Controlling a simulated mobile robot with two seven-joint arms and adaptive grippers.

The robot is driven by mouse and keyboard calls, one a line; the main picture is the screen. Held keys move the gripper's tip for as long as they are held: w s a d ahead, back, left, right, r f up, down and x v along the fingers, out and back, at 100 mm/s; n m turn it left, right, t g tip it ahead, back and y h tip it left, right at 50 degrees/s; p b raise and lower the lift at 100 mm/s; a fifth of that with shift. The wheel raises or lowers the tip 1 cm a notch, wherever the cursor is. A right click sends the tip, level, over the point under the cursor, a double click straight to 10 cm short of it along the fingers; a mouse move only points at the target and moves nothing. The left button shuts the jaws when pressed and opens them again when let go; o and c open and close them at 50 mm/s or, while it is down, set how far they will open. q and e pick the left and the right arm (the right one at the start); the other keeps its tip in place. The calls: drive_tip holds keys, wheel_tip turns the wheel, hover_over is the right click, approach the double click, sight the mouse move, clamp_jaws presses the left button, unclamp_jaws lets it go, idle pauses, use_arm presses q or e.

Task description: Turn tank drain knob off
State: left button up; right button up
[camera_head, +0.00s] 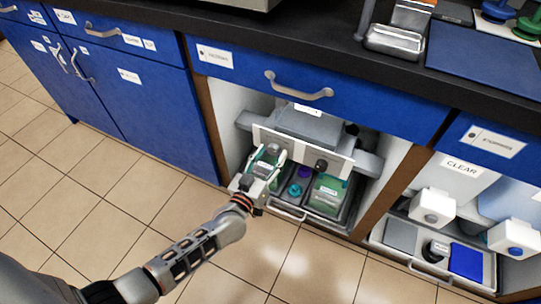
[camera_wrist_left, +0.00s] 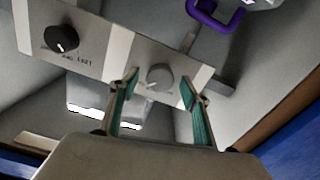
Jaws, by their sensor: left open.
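A pale control panel (camera_head: 300,152) spans the open bay under the counter. It has a black knob (camera_head: 321,164) on its right side, which also shows at the upper left of the wrist view (camera_wrist_left: 62,38). A grey round knob (camera_wrist_left: 160,77) sits on the same panel in the wrist view. My left gripper (camera_head: 263,168) is at the panel's left end. In the wrist view its green-padded fingers are open, one on either side of the grey knob, with no clear grip on it. My right gripper is not in view.
A tray below the panel (camera_head: 289,209) holds a teal item (camera_head: 295,188) and a green box (camera_head: 328,193). The neighbouring right bay holds white dispensers (camera_head: 432,208) and another tray. A blue drawer (camera_head: 310,88) and dark counter overhang the bay. The tiled floor is clear.

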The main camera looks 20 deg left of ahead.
use_arm(q)
drive_tip(key=c, duration=1.1)
